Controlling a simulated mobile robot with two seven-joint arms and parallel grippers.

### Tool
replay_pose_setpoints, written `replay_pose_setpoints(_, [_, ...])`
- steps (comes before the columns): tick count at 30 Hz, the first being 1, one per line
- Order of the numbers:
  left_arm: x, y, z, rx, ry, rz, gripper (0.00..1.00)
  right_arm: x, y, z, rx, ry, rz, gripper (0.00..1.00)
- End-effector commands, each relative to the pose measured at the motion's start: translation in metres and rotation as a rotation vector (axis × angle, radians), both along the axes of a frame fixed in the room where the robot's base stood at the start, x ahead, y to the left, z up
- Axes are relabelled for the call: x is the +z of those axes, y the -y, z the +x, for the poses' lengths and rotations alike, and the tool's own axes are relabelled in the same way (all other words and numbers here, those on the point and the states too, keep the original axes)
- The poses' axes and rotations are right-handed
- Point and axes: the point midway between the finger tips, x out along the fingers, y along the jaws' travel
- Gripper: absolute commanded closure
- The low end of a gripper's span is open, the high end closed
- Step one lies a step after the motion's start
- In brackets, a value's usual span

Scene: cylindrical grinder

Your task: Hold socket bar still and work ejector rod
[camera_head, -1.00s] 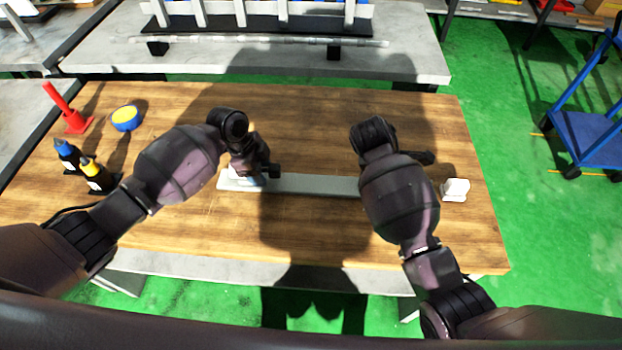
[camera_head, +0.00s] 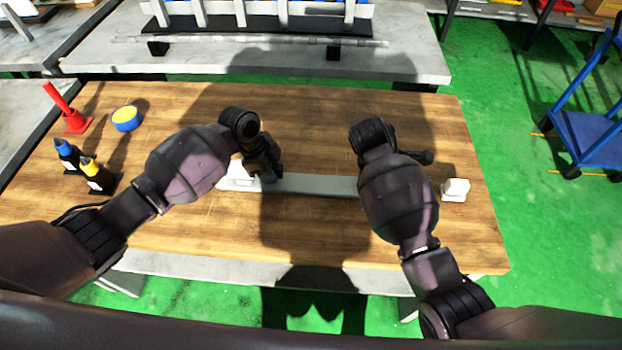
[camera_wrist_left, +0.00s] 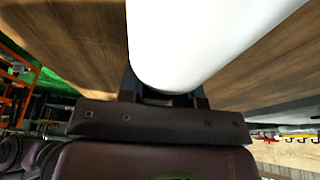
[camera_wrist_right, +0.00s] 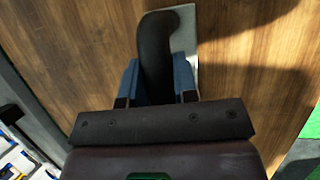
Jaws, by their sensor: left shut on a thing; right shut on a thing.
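A long pale grey base (camera_head: 315,184) lies on the wooden table between my arms, with a white block-like part (camera_head: 238,177) at its left end. My left gripper (camera_head: 268,174) is low over that left part. In the left wrist view it (camera_wrist_left: 165,95) is shut on a white rounded bar (camera_wrist_left: 200,40), seemingly the socket bar. My right gripper is largely hidden behind its arm in the head view. In the right wrist view it (camera_wrist_right: 157,85) is shut on a dark, bent rod (camera_wrist_right: 156,45), seemingly the ejector rod. A dark end (camera_head: 426,157) shows right of that wrist.
A small white block (camera_head: 455,189) stands at the table's right. A red stand (camera_head: 76,123), a blue-and-yellow round tub (camera_head: 126,118) and two dark bottles (camera_head: 97,174) stand at the left. The back middle of the wooden table (camera_head: 310,110) is clear.

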Motion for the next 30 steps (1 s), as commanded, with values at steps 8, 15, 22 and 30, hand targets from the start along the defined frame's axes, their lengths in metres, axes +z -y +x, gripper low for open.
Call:
replay_pose_setpoints(8, [-0.001,0.008,-0.001,-0.001,-0.001,0.001,0.97,0.0,0.001,0.0,0.0,0.0,-0.005,1.0])
replay_pose_setpoints(15, [-0.001,0.013,-0.001,-0.001,-0.002,0.001,0.97,0.0,0.001,0.0,-0.001,0.0,-0.006,1.0])
replay_pose_setpoints(22, [-0.002,0.019,-0.001,0.0,-0.002,0.0,0.97,0.0,0.002,0.0,-0.001,0.0,-0.007,1.0])
replay_pose_setpoints(30, [-0.002,0.023,-0.001,0.001,-0.003,0.001,0.62,0.0,0.002,0.0,-0.001,0.0,-0.007,1.0])
